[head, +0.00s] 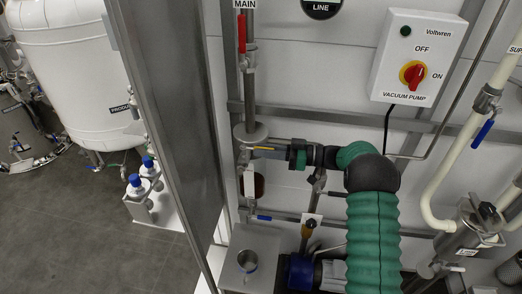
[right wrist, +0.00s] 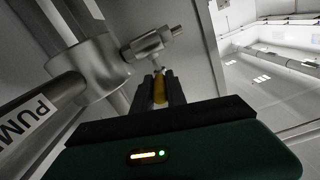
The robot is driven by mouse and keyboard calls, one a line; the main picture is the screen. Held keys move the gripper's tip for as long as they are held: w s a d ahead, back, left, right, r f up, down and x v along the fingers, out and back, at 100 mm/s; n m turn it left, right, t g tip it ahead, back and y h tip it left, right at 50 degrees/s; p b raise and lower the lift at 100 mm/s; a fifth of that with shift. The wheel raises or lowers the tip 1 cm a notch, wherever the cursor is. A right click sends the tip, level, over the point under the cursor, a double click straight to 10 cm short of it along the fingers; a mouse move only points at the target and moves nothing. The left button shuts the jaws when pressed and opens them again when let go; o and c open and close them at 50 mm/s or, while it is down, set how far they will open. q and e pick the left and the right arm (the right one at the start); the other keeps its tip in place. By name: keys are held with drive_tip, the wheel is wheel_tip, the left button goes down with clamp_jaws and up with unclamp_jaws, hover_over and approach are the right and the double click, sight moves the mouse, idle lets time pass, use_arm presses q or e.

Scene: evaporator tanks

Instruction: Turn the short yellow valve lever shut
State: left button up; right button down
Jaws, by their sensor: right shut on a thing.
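The short yellow valve lever (head: 264,148) sticks out to the right from a metal valve on the vertical pipe, left of centre in the head view. My right gripper (head: 280,152) reaches it from the right and is shut on it. In the right wrist view the yellow lever (right wrist: 160,90) lies between the two dark fingers, with the steel valve body (right wrist: 152,45) just beyond them. The fingers hide part of the lever. My left gripper is in neither view.
A red lever (head: 241,33) is higher on the same pipe. A vacuum pump switch box (head: 418,58) hangs at upper right. A grey upright panel (head: 168,110) stands close on the left.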

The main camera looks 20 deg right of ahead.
drive_tip(key=shift+w+r, duration=0.1)
drive_tip(key=shift+r, duration=0.05)
drive_tip(key=c, duration=1.7)
unclamp_jaws()
drive_tip(key=o, duration=0.4)
drive_tip(key=shift+w+d+f, duration=0.1)
drive_tip(key=shift+w+f, duration=0.05)
drive_tip(key=shift+f, duration=0.05)
drive_tip(key=shift+c, duration=0.2)
drive_tip(key=shift+s+d, duration=0.25)
drive_tip(key=shift+s, duration=0.05)
drive_tip(key=b+v, duration=0.2)
drive_tip(key=v, duration=1.4)
